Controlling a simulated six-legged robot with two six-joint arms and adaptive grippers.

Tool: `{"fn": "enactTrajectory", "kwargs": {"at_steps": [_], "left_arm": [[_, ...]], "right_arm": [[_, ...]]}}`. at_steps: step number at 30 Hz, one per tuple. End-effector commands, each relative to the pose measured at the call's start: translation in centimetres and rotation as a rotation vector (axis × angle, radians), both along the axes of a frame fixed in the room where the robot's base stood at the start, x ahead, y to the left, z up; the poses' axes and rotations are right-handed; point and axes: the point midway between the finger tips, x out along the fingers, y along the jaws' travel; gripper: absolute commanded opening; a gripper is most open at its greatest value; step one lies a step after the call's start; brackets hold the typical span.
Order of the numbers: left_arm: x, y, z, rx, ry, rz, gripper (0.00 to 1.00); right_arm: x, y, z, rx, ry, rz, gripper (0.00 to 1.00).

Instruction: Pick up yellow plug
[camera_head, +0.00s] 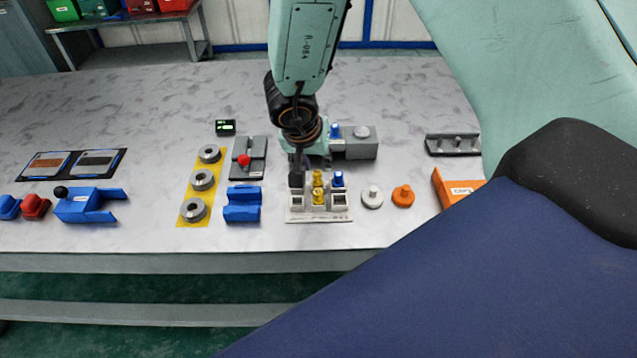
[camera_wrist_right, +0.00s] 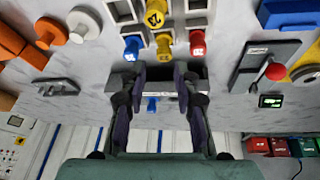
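Two yellow plugs stand in a white rack (camera_head: 345,214): a rear one (camera_head: 318,178) and a front one (camera_head: 319,196). In the right wrist view, which is turned around, they are the rear yellow plug (camera_wrist_right: 164,44) and the front yellow plug (camera_wrist_right: 155,14). A blue plug (camera_head: 337,180) and a red plug (camera_wrist_right: 197,42) stand on either side of the rear one. My right gripper (camera_wrist_right: 158,80) is open and empty, fingers apart, just short of the rear yellow plug. In the head view, my right gripper (camera_head: 298,172) hides the red plug. My left gripper is out of view.
A grey box (camera_head: 360,149) stands behind the rack. A white knob (camera_head: 372,196) and an orange knob (camera_head: 403,196) lie to the right. A blue block (camera_head: 242,205) and a yellow strip with metal rings (camera_head: 189,217) lie to the left. The table front is clear.

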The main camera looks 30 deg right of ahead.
Motion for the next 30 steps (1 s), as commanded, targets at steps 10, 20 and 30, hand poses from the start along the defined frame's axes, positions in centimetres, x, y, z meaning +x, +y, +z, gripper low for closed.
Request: {"fn": "enactTrajectory", "kwargs": {"at_steps": [10, 20, 30], "left_arm": [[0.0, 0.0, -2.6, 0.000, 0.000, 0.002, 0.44], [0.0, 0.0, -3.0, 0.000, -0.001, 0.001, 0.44], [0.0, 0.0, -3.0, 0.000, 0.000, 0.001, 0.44]], "right_arm": [[1.1, -1.1, -3.6, 0.000, 0.000, -0.002, 0.31], [1.7, -1.5, -4.5, 0.000, -0.001, 0.000, 0.31], [1.7, -1.5, -4.5, 0.000, -0.001, 0.000, 0.04]]}}
